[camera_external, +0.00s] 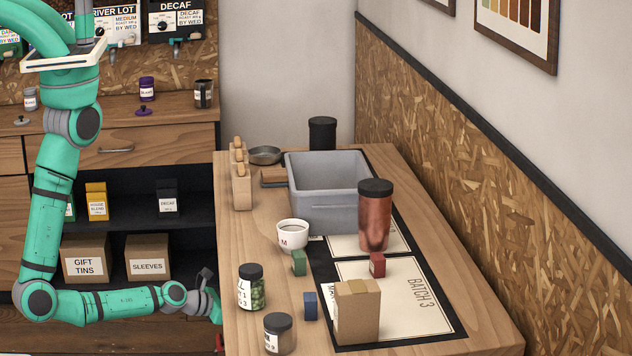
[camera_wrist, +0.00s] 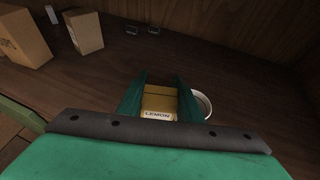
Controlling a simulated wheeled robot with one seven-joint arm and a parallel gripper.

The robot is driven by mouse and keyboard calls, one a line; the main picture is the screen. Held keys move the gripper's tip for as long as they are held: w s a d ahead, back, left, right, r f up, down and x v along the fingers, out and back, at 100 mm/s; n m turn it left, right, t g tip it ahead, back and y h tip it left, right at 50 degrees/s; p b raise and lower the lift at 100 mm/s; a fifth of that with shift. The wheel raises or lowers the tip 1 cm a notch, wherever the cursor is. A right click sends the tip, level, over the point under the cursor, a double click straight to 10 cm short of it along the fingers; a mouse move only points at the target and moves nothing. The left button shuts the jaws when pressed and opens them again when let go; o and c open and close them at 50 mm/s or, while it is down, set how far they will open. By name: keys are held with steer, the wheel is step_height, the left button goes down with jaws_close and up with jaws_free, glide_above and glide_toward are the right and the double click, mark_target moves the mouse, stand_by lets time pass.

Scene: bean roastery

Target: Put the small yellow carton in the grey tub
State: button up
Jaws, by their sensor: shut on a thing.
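My gripper (camera_wrist: 161,86) is shut on a small yellow carton (camera_wrist: 158,104) labelled LEMON, held between the two green fingers in the wrist view. In the external view my gripper (camera_external: 213,304) is low, just left of the table's left edge, and its fingertips and the carton are hidden there. The grey tub (camera_external: 325,212) stands on the table toward the back, right of and higher in the picture than my gripper. Its visible inside looks empty.
On the table (camera_external: 237,232) are a white cup (camera_external: 292,234), copper tumbler (camera_external: 375,220), jar of green beans (camera_external: 251,288), brown-filled jar (camera_external: 279,333), kraft box (camera_external: 357,312), and small green (camera_external: 299,262), blue (camera_external: 310,306) and red (camera_external: 377,265) cartons. The wrist view shows a white ring-shaped rim (camera_wrist: 207,103) beside my finger.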

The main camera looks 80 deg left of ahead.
steer(key=s+a+r+n+g+y, duration=0.5)
steer(key=s+r+n, duration=0.1)
steer(key=s+r, duration=0.2)
steer(key=s+a+r+n+g+y, duration=0.5)
steer(key=s+r+n, duration=0.2)
steer(key=s+r, duration=0.15)
steer(key=w+a+r+n+g, duration=0.1)
steer(key=a+r+n+g, duration=0.3)
steer(key=r, duration=0.8)
steer(key=w+d+r+m+t+h, duration=0.1)
steer(key=w+d+r+m+t, duration=0.25)
steer(key=w+d, duration=0.65)
steer(key=w+d+r+m+t, duration=0.35)
steer(key=w+d, duration=0.35)
steer(key=w, duration=0.4)
steer(key=g, duration=0.1)
glide_above(334, 247)
steer(key=s, duration=0.1)
steer(key=f, duration=0.7)
steer(key=shift+s+d+f, duration=0.1)
steer(key=shift+s+f, duration=0.1)
steer(key=shift+f, duration=0.1)
steer(key=shift+w+f+n, duration=0.3)
steer(key=shift+w+f, duration=0.2)
steer(key=shift+f, duration=0.1)
steer(key=shift+w+f, duration=0.15)
steer(key=shift+f, duration=1.5)
